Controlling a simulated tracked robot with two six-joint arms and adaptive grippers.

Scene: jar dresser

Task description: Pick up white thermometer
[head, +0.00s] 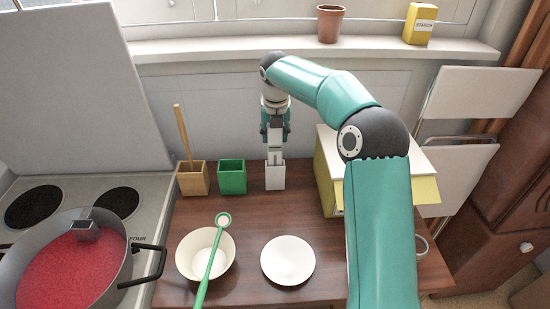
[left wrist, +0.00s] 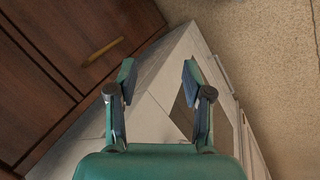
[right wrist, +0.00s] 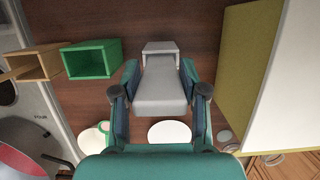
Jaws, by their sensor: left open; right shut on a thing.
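The white thermometer (head: 275,153) is a pale, flat, upright piece at the back of the wooden counter. My right gripper (head: 275,136) comes down from above and is shut on its upper part. In the right wrist view the thermometer (right wrist: 160,92) fills the gap between the two fingers. A white square holder (head: 275,177) is directly below it. I cannot tell whether the thermometer's lower end is inside the holder. My left gripper (left wrist: 158,76) is open and empty in the left wrist view, facing cabinet fronts and floor; it does not show in the head view.
Left of the holder stand a green box (head: 231,176) and a wooden box (head: 192,180) with a wooden handle. In front are a bowl (head: 190,262) with a green ladle across it and a white plate (head: 288,260). A yellow-white cabinet (head: 328,170) stands right; a red-filled pot (head: 62,270) left.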

